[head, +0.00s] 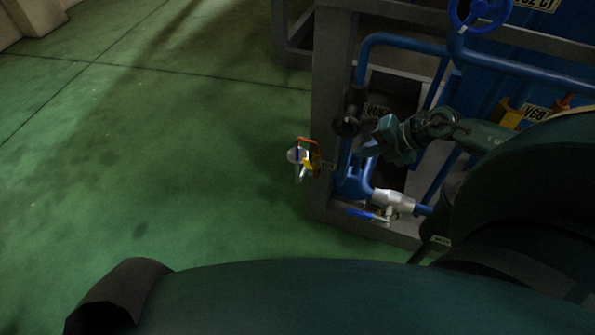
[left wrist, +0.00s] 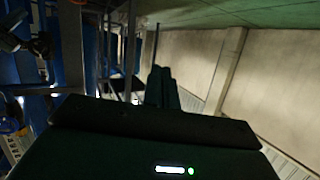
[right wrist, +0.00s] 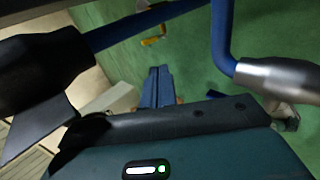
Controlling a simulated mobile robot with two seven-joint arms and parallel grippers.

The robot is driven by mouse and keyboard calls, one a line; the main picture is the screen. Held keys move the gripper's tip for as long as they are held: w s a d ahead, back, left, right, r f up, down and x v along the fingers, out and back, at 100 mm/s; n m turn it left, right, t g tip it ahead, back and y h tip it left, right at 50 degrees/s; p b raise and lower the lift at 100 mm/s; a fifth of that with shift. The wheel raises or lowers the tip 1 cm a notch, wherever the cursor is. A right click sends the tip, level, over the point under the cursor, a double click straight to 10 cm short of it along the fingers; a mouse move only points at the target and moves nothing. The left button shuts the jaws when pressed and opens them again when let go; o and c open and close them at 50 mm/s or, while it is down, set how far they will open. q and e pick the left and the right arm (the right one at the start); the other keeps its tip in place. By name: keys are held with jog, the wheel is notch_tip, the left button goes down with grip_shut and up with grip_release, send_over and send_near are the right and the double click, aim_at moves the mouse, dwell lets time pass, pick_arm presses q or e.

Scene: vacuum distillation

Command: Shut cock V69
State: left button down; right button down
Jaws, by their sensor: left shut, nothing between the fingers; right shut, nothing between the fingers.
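A tag (head: 376,112) on the frame is too dim to read surely, so I cannot tell which cock is V69. A silver cock (head: 392,201) with a blue lever (head: 366,214) sits low on the blue pipe in the head view. Its silver body (right wrist: 275,78) is at the right of the right wrist view. My right gripper (head: 367,151) is shut and empty, above the silver cock and right of the red-orange handle. My left gripper (left wrist: 160,72) is shut and empty, away from the pipes.
A dark steel frame (head: 331,110) surrounds the blue pipes. The green floor (head: 180,170) at left is clear.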

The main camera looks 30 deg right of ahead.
pick_arm(q)
jog(key=shift+a, duration=0.1)
pick_arm(e)
jog(key=shift+r, duration=0.1)
jog(key=b, duration=0.5)
send_near(310, 164)
notch_tip(310, 164, down, 4)
jog(key=shift+w+a, duration=1.2)
jog(key=shift+w+a+f, duration=0.2)
jog(key=shift+w+a, duration=0.15)
jog(key=shift+w, duration=0.05)
pick_arm(q)
jog(key=d+m+t+h, duration=0.1)
jog(key=m+t+h, duration=0.1)
jog(key=t, duration=0.1)
jog(key=shift+w+d+r+t, duration=0.1)
jog(key=shift+w+d+t, duration=0.2)
jog(key=shift+d, duration=0.05)
